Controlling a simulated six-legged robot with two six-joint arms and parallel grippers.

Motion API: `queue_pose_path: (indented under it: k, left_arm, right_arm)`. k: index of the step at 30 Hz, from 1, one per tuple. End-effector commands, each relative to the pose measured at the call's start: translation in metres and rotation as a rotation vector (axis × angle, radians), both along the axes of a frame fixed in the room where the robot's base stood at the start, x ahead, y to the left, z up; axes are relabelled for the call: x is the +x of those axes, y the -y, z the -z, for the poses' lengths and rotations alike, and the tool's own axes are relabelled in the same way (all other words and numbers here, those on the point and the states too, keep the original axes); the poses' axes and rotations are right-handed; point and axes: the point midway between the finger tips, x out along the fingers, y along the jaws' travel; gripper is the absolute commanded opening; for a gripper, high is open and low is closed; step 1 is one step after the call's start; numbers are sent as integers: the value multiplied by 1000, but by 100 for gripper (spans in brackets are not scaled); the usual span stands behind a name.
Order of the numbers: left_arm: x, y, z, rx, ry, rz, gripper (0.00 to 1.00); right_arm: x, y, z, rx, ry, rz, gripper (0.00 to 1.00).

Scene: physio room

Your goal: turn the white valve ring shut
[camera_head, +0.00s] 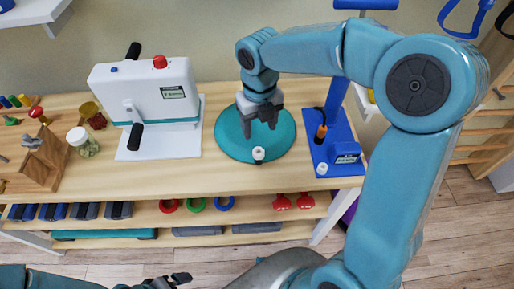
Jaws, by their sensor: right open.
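A small white ring-like piece (258,154) stands at the near edge of a round teal mat (230,138) on the table. A similar small white piece (322,169) sits at the near left corner of a blue stand's base (335,140). I cannot tell which of them is the valve ring. My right gripper (262,122) points down over the teal mat, open and empty, just behind the first white piece and apart from it. My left gripper (172,281) shows only partly at the bottom edge, low in front of the table; its opening is unclear.
A white machine with black handles and a red knob (145,90) stands left of the mat. A jar (82,142) and a wooden block (38,160) are farther left. An orange-handled tool (321,133) hangs at the blue stand. Shelves below hold rings and weights.

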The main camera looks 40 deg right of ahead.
Motion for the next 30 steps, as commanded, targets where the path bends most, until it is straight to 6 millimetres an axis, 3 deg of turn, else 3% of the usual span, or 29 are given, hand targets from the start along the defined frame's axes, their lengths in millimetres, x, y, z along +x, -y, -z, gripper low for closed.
queue_pose_path:
  k: [6, 12, 18, 26, 30]
  left_arm:
    - [0, 0, 5, 0, 0, 0, 100]
    - [0, 0, 7, 0, 0, 0, 100]
    - [0, 0, 8, 0, 0, 0, 100]
    - [0, 0, 8, 0, 0, 0, 100]
    - [0, 0, 8, 0, 0, 0, 100]
  right_arm:
    - [-1, -1, 54, 0, -6, 0, 60]
    - [0, -2, 89, -1, -2, 0, 60]
    - [1, -4, 103, 0, -1, 0, 60]
    - [2, -4, 104, 0, 0, 0, 60]
    - [2, -3, 104, 0, 1, 0, 18]
